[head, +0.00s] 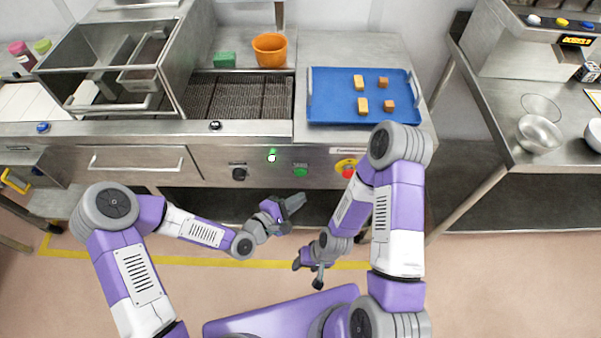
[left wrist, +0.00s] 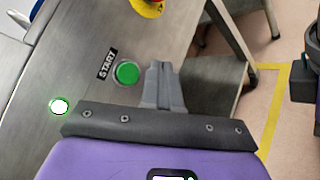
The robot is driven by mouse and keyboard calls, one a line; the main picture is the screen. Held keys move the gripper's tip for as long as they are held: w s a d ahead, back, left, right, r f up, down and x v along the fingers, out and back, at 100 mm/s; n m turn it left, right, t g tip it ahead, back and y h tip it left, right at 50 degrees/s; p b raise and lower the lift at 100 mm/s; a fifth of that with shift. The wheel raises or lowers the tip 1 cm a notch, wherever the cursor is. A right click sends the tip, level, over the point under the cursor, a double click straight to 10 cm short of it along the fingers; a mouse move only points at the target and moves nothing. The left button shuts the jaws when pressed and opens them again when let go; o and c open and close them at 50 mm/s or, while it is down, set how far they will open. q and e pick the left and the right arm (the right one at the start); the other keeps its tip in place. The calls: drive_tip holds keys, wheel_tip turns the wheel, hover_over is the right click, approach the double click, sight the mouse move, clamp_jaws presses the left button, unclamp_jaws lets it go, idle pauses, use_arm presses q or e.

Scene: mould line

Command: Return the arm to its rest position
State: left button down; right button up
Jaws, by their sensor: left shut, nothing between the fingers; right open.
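My left gripper (head: 291,203) is shut and empty, held in front of the machine's front panel (head: 220,161). In the left wrist view its closed fingers (left wrist: 163,88) show beside the green START button (left wrist: 127,73), which also shows in the head view (head: 300,171); I cannot tell whether they touch, though in the head view they appear apart. A lit green lamp (left wrist: 59,106) is to the left of the button. My right gripper (head: 307,277) is open and empty, low over the floor near my base.
A blue tray (head: 335,113) with several yellow and orange blocks lies on the machine top, right of the conveyor belt (head: 235,95). An orange bowl (head: 270,49) and a green block (head: 224,60) stand behind the belt. A red stop button (head: 347,166) is on the panel. Open floor lies below.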

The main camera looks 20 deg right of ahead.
idle(0.3)
use_arm(q)
drive_tip(key=s+a+f+m+g+y+p, duration=0.2)
drive_tip(key=s+a+f, duration=0.4)
drive_tip(key=a, duration=0.4)
drive_tip(key=s+a+f+m+g+y+p, duration=0.2)
drive_tip(key=s+a+f+m+g+y, duration=0.3)
drive_tip(key=a, duration=0.5)
wheel_tip(320, 180, down, 2)
drive_tip(key=s+m+y, duration=0.2)
drive_tip(key=shift+s+m, duration=0.3)
drive_tip(key=shift+s, duration=0.05)
drive_tip(key=shift+a, duration=0.1)
